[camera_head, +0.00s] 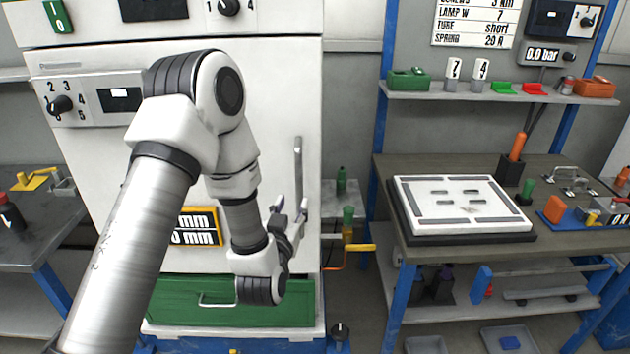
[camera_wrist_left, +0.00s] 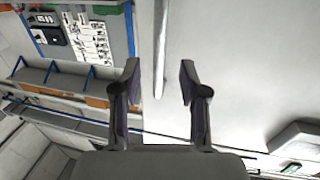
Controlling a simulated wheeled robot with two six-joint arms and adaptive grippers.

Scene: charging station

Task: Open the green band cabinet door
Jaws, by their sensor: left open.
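The white cabinet (camera_head: 270,130) fills the left and middle of the head view. A green panel (camera_head: 170,312) with a small handle (camera_head: 216,301) runs along its bottom. A vertical grey bar handle (camera_head: 298,160) is near the right edge of its white door. My left gripper (camera_head: 290,207) is open at the lower part of this bar. In the left wrist view the bar (camera_wrist_left: 160,45) runs between the spread fingers (camera_wrist_left: 159,72), apart from both. The door looks shut. My left arm hides part of the cabinet front. My right gripper is not in view.
A workbench (camera_head: 390,172) with a white plate (camera_head: 460,205) stands on the right, below a shelf (camera_head: 480,95). A dark side table (camera_head: 30,235) is at the left. Between cabinet and workbench are a green bottle (camera_head: 341,180) and a yellow-handled part (camera_head: 358,247).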

